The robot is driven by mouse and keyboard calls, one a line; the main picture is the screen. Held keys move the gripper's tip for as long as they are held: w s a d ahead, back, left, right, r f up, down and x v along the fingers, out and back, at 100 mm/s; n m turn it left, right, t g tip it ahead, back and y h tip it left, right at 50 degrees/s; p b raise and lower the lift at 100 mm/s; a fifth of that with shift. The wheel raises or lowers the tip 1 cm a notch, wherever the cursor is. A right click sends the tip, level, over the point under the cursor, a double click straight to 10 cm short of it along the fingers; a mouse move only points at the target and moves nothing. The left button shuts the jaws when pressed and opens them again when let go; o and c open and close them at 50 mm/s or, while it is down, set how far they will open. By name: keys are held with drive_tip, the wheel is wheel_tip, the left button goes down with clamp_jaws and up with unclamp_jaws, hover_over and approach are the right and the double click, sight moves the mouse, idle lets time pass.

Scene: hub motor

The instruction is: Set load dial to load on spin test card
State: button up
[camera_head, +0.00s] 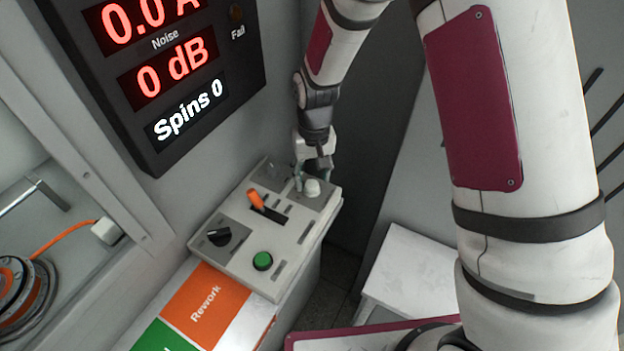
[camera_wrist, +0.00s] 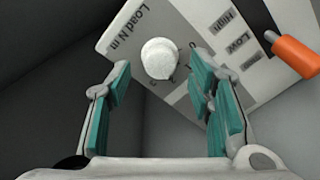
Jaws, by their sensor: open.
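The load dial is a white round knob (camera_wrist: 159,57) beside the label "Load N m" in the wrist view. In the head view the white knob (camera_head: 312,187) sits at the far right corner of the grey control panel (camera_head: 232,232). My gripper (camera_wrist: 165,90) is open with teal finger pads, one on each side of the view, and the knob shows between and beyond the fingertips. In the head view my gripper (camera_head: 305,180) is right at the knob and partly hides that corner. I cannot tell whether a finger touches it. The spin test card is not recognisable in either view.
An orange lever (camera_head: 256,199) marked High and Low stands near the knob. A black rotary knob (camera_head: 218,237) and a green button (camera_head: 262,261) are nearer. A dark display (camera_head: 165,75) reads 0 dB and Spins 0. An orange Rework area (camera_head: 205,305) lies below the panel.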

wheel_tip(320, 180, up, 10)
drive_tip(key=shift+d+f, duration=0.15)
idle(0.5)
wheel_tip(320, 180, up, 9)
drive_tip(key=t, duration=0.1)
hover_over(314, 184)
drive_tip(key=s+d, duration=0.4)
drive_tip(key=d, duration=0.1)
drive_tip(key=s+d+r+t, duration=0.1)
drive_tip(key=s+d+r, duration=0.3)
drive_tip(key=s+r, duration=0.25)
drive_tip(key=s+d+r+m+t, duration=0.1)
drive_tip(key=s+d+r, duration=0.1)
drive_tip(key=s, duration=0.5)
drive_tip(key=s+d+r+t+p, duration=0.1)
drive_tip(key=s+d+r, duration=0.1)
drive_tip(key=s, duration=0.6)
drive_tip(key=shift+d+r+m, duration=0.2)
drive_tip(key=shift+d+m, duration=0.2)
drive_tip(key=shift+d, duration=0.45)
drive_tip(key=shift+c, duration=0.6)
